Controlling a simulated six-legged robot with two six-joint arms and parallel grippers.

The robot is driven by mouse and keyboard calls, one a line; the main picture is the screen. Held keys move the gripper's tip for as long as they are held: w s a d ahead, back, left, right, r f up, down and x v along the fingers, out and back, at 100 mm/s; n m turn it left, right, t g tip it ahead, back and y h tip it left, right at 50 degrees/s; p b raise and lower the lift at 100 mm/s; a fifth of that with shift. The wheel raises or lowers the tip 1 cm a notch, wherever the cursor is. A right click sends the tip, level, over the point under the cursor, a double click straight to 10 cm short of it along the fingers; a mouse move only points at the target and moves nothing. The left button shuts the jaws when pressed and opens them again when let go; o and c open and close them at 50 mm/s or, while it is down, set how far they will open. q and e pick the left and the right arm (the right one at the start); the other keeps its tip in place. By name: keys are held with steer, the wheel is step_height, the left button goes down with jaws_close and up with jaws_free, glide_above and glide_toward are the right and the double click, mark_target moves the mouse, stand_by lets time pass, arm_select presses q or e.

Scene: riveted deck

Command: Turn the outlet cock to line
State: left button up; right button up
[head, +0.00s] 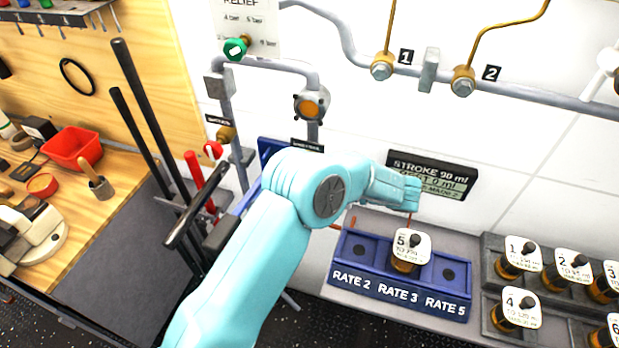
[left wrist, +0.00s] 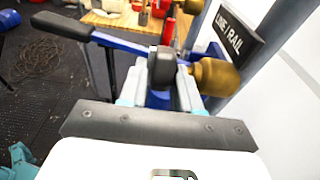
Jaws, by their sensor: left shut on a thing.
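A brass fitting (left wrist: 216,77) sits at the right of the hub. A dark sign (left wrist: 238,38) reading LINE / RAIL is on the wall beside it. In the head view my left arm crosses the middle, and the cock and fingertips cannot be made out. My right gripper is not in view.
A display (head: 430,178) reading STROKE 90 ml is on the wall. A blue rack (head: 353,271) marked RATE 2, RATE 3, RATE 5 holds bottle 5 (head: 405,259). Grey trays (head: 487,290) of bottles stand right. Pipes (head: 515,95) run above. A workbench (head: 105,212) stands left.

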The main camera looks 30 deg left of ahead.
arm_select(q)
steer(key=shift+f, duration=0.1)
stand_by(0.3)
steer(key=o, duration=1)
steer(key=shift+a, duration=0.1)
steer(key=shift+c, duration=0.2)
steer(key=shift+d, duration=0.2)
